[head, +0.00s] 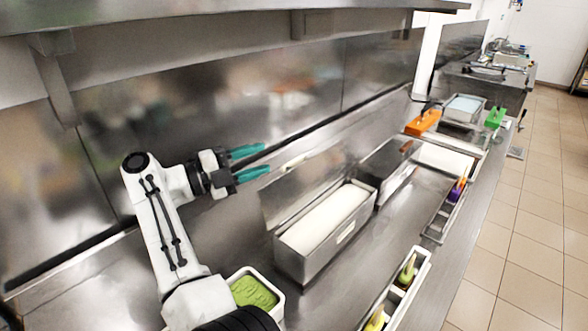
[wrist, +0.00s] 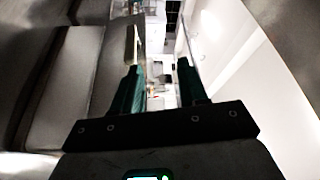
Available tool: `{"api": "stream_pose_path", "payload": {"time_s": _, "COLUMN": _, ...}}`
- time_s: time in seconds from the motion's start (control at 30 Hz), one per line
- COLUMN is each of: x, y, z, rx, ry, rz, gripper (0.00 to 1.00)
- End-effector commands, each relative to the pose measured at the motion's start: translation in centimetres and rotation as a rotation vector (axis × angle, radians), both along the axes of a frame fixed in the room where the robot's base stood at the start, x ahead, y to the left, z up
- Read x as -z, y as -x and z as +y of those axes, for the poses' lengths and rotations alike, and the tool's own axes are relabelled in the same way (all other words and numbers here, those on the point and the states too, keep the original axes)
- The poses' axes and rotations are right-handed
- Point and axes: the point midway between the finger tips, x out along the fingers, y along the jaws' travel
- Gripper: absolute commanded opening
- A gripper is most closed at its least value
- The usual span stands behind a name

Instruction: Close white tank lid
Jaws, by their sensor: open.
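I cannot tell whether a finger touches the lid or handle.
A second steel tank (head: 392,170) stands just to the right. A green-filled tub (head: 255,290) sits near my arm's base. A tray with scoops (head: 405,285) lies in front. A steel wall (head: 220,110) and overhead shelf (head: 230,22) bound the space behind and above.

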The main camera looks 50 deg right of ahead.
Motion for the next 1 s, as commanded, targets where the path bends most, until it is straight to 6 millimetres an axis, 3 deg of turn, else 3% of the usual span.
{"api": "stream_pose_path", "payload": {"time_s": 0.03, "x": 1.2, "y": 0.0, "z": 0.0, "rx": 0.000, "ry": 0.000, "rz": 0.000, "gripper": 0.43}}
{"api": "stream_pose_path", "payload": {"time_s": 0.3, "x": 4.3, "y": 0.0, "z": 0.0, "rx": 0.000, "ry": 0.000, "rz": 0.000, "gripper": 0.43}}
{"api": "stream_pose_path", "payload": {"time_s": 0.53, "x": 4.4, "y": 0.3, "z": -0.7, "rx": 0.002, "ry": 0.000, "rz": 0.000, "gripper": 0.43}}
{"api": "stream_pose_path", "payload": {"time_s": 1.0, "x": 3.5, "y": 2.9, "z": -7.9, "rx": 0.003, "ry": 0.001, "rz": 0.001, "gripper": 0.43}}
